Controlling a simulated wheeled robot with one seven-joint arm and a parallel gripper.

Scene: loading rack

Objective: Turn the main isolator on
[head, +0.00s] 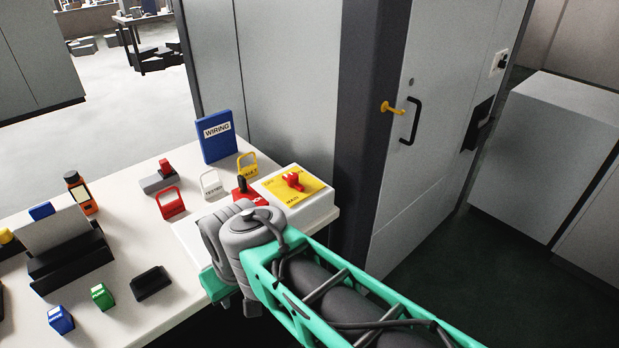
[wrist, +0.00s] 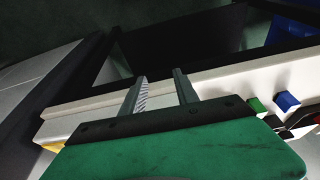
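The main isolator (head: 318,204) is a white box with a yellow plate and a red rotary handle (head: 293,182). It sits at the right corner of the white table in the head view. The handle lies across the plate; I cannot read which position it marks. My gripper (wrist: 158,77) is open and empty in the wrist view, its two fingers apart over the table's edge. In the head view my wrist is in front of and left of the isolator, apart from the handle, and mostly hides the gripper. A yellow patch at the wrist view's lower left may be the isolator plate.
Beside the isolator stand red (head: 171,203), white (head: 211,184) and yellow (head: 247,165) padlock-like tags and a blue WIRING binder (head: 216,137). A black holder (head: 68,255), green block (head: 102,296) and blue block (head: 61,319) are at left. A grey cabinet (head: 410,150) rises behind.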

